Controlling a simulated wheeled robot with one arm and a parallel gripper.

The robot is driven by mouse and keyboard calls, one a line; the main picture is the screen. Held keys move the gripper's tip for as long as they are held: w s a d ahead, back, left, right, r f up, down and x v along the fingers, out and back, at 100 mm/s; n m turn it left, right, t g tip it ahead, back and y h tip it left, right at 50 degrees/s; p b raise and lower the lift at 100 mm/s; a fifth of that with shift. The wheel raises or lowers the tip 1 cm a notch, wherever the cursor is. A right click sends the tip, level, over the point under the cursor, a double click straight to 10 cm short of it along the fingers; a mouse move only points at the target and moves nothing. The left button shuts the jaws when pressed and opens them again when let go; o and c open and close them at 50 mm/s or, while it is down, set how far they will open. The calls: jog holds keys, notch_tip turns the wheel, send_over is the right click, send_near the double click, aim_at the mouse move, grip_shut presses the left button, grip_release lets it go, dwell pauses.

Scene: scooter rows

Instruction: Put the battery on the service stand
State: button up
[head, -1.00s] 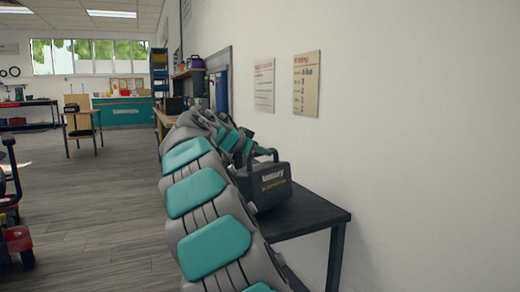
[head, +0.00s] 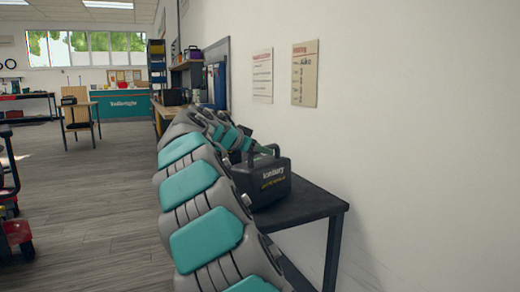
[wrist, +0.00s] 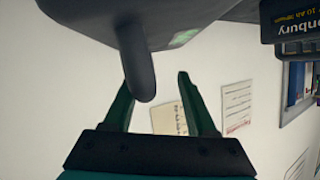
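The battery (head: 264,188) is a dark box with a top handle and a light label, upright on a black table (head: 312,205) in the head view. My gripper (wrist: 156,82) shows in the wrist view with its two green fingers apart. A dark grey prong (wrist: 139,65), perhaps the battery's handle seen edge-on, reaches down toward the space between them and covers part of the left finger. No grip on it shows. In the head view my arm hides most of the gripper, which is near the battery's handle. I cannot tell which thing is the service stand.
A white wall with two posters (head: 305,74) stands close on the right. A dark box with a label (wrist: 292,28) is at the wrist view's upper right. A wooden stand (head: 92,112) is far left. The grey floor (head: 95,190) is open, with a red-and-black scooter (head: 14,230) at the left edge.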

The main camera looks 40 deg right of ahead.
jog(key=shift+a+r, duration=0.1)
jog(key=v, duration=1.1)
jog(key=shift+a, duration=0.35)
jog(key=shift+s+r+p, duration=0.15)
jog(key=shift+s+p, duration=0.1)
jog(key=shift+p, duration=0.05)
dwell(0.6)
